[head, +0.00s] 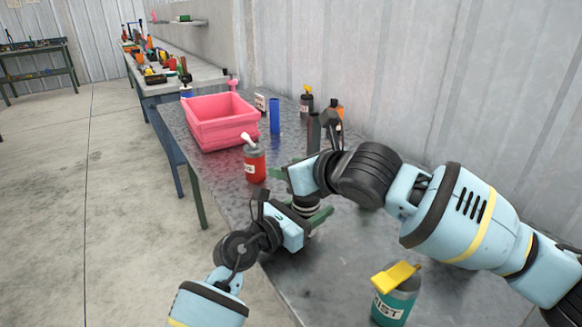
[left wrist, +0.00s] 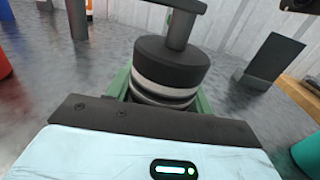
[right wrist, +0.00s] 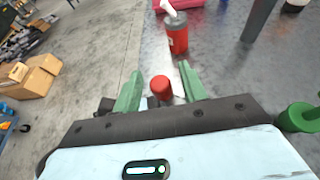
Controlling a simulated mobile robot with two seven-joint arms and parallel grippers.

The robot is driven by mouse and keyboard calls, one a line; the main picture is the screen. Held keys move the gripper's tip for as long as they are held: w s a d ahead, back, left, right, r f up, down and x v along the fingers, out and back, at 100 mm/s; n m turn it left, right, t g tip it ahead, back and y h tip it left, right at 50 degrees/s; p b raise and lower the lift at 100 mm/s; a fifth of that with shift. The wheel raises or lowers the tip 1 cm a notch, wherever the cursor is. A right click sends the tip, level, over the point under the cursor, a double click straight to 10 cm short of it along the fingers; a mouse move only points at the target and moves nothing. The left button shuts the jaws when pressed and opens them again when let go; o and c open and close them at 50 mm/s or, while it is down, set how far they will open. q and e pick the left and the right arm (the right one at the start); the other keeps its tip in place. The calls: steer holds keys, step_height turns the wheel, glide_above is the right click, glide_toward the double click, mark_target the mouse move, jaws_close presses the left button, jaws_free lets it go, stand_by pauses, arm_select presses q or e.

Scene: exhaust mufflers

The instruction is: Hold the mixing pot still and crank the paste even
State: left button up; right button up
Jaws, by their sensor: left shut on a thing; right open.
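The mixing pot (head: 307,204) is a small dark cylinder with a pale band, upright on the grey workbench. It shows large in the left wrist view (left wrist: 170,70), with a grey post and crank bar (left wrist: 172,6) on top. My left gripper (head: 314,215) is shut on the pot, its green fingers along the sides. The crank's red knob (right wrist: 161,87) shows in the right wrist view between the spread green fingers of my right gripper (right wrist: 160,80), apart from both. My right arm hides the crank in the head view.
A red bottle with a white nozzle (head: 255,160) stands left of the pot, before a pink bin (head: 221,120) and a blue cylinder (head: 274,116). A teal can with a yellow top (head: 395,296) stands at the front right. The wall closes off the bench's back.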

jaws_close()
steer(key=shift+m+h, duration=0.3)
steer(key=shift+h, duration=0.1)
steer(key=m+t+h, duration=0.1)
steer(key=w+m+t+h, duration=0.1)
steer(key=m+h, duration=0.1)
steer(key=shift+w+d+m+g+h, duration=0.15)
steer(key=shift+w+d+m+h, duration=0.25)
steer(key=shift+m+h, duration=1.65)
steer(key=shift+w+d+m+g+h, duration=0.25)
steer(key=shift+d+m+h, duration=0.2)
steer(key=shift+m+h, duration=1.65)
steer(key=shift+w+d+m+g+h, duration=0.1)
steer(key=shift+w+d+m+h, duration=0.3)
steer(key=shift+m+h, duration=1.65)
steer(key=shift+s+d+h, duration=0.1)
steer(key=shift+d+h, duration=0.05)
steer(key=shift+h, duration=0.35)
